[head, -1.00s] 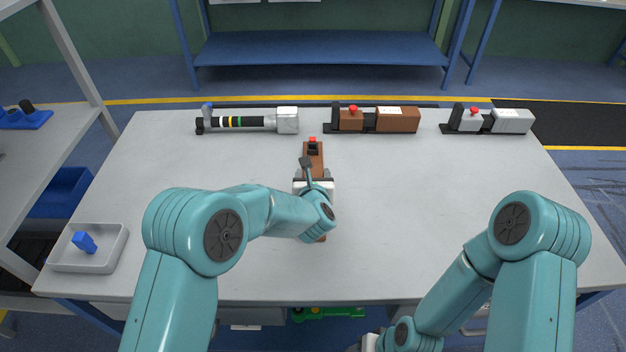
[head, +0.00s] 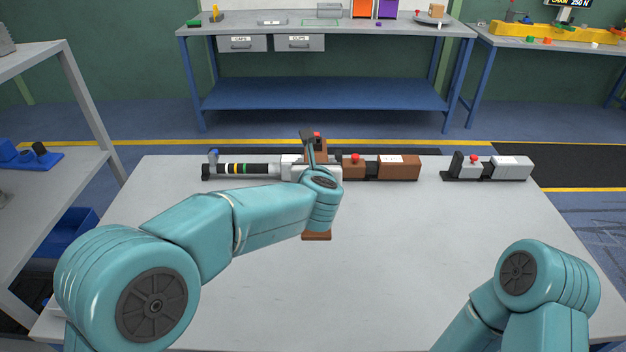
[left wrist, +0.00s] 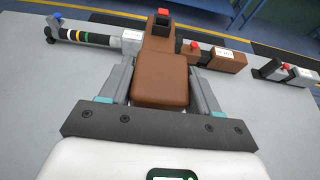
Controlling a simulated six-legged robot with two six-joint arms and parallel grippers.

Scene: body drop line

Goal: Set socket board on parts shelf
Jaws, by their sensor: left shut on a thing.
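A blue board (head: 30,163) with dark round pieces lies on the grey shelf rack (head: 85,165) at the left. It could be the socket board, but I cannot tell for sure. My right gripper is out of view; only its arm links show.
At the table's back lie a striped black tool (head: 240,170), a brown tool with a red button (head: 398,168) and a grey one (head: 512,168). The grey table (head: 420,250) is clear in the middle. A blue-framed bench (head: 320,92) stands beyond.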

